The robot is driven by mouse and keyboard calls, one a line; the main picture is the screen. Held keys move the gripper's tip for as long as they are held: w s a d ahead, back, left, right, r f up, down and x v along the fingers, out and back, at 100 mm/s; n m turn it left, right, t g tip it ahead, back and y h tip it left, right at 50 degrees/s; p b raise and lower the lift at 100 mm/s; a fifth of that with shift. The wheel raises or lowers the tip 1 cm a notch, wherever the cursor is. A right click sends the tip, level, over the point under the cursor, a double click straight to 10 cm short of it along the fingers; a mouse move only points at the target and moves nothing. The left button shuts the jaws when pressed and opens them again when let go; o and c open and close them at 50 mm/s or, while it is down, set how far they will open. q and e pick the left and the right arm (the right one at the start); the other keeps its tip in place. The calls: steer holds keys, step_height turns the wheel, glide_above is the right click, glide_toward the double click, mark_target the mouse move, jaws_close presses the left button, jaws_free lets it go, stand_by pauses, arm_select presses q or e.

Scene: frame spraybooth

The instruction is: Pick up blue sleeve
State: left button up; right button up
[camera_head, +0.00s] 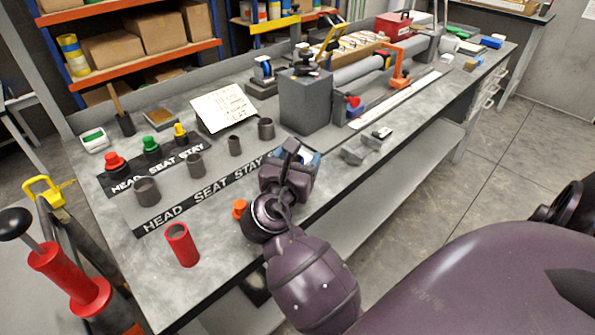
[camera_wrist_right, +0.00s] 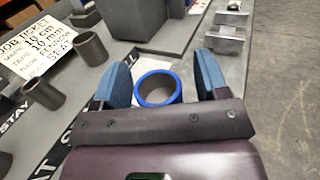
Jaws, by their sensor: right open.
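The blue sleeve (camera_wrist_right: 139,94) shows in the right wrist view as a short upright ring with a blue rim and a grey inside, on the bench. My right gripper (camera_wrist_right: 164,72) is open, with one blue-padded finger on each side of the sleeve. The left finger looks very near the sleeve; a wider gap shows on the right. I cannot tell whether either touches. In the head view my right gripper (camera_head: 292,165) is over the bench's front edge and hides most of that spot. My left gripper is not in view.
A red sleeve (camera_head: 181,246) stands at the near edge. Several grey sleeves (camera_head: 147,191) stand by the "HEAD SEAT STAY" strip (camera_head: 185,206). A grey block (camera_head: 305,103) stands behind my gripper, with metal blocks (camera_head: 356,151) to its right. An orange piece (camera_head: 240,208) lies beside my wrist.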

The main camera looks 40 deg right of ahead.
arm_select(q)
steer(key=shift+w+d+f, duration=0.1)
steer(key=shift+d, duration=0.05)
arm_select(e)
steer(key=shift+w+d, duration=0.1)
steer(key=shift+d, duration=0.05)
steer(key=c, duration=1)
steer(key=shift+c, duration=0.2)
steer(key=shift+r, duration=0.1)
arm_select(q)
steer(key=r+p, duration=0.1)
steer(key=p, duration=0.1)
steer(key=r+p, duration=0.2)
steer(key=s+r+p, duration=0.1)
steer(key=p, duration=0.1)
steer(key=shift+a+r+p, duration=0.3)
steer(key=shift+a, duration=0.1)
arm_select(e)
step_height(320, 180, up, 20)
